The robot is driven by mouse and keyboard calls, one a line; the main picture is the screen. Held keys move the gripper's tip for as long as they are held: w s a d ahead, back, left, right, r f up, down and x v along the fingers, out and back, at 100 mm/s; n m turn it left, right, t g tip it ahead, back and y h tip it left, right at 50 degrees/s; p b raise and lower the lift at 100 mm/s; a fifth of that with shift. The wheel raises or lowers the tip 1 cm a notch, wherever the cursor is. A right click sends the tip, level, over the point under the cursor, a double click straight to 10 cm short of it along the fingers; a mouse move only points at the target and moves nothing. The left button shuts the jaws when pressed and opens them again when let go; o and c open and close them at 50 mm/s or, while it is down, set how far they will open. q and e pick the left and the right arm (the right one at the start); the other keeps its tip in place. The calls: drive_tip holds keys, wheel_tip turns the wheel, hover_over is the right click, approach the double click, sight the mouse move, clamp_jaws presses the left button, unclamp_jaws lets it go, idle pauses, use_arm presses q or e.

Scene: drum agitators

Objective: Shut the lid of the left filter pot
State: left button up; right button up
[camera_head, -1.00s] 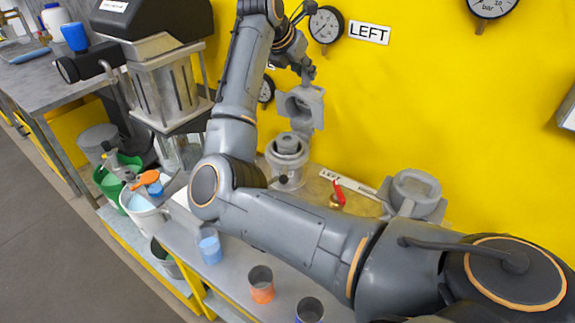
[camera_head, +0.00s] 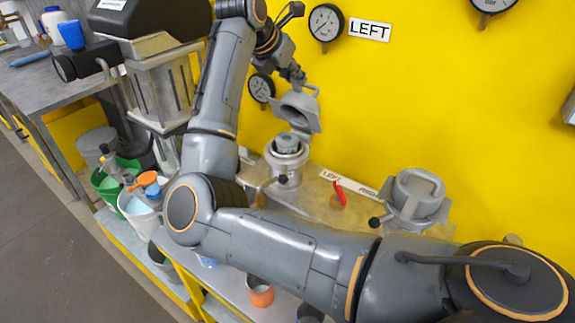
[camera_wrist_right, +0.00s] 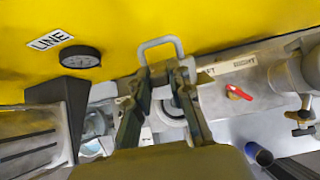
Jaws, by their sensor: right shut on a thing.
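The left filter pot (camera_head: 286,163) is a grey metal cup on the bench below the yellow wall. Its lid (camera_head: 299,111) stands open, tilted above the pot with its hollow underside showing. My right gripper (camera_head: 298,80) is at the lid's top edge, shut on the lid's handle. In the right wrist view the grey loop handle (camera_wrist_right: 160,43) shows by the fingertips of my right gripper (camera_wrist_right: 163,76), with the round pot (camera_wrist_right: 172,108) between the fingers. My left gripper is not in view.
A red-handled valve (camera_head: 340,194) and the right pot (camera_head: 413,200), lid down, stand to the right. A gauge (camera_head: 261,88) is on the wall close to my right wrist. A tall machine (camera_head: 160,85) and buckets (camera_head: 140,208) stand at left. An orange cup (camera_head: 260,291) is in front.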

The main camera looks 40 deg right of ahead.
drive_tip(key=a+f+b, duration=0.1)
drive_tip(key=s+a+b, duration=0.1)
drive_tip(key=a+b, duration=0.1)
drive_tip(key=shift+f, duration=0.4)
drive_tip(key=shift+a+f+b, duration=0.1)
drive_tip(key=shift+a+b, duration=0.3)
drive_tip(key=shift+b, duration=0.05)
drive_tip(key=shift+a, duration=0.25)
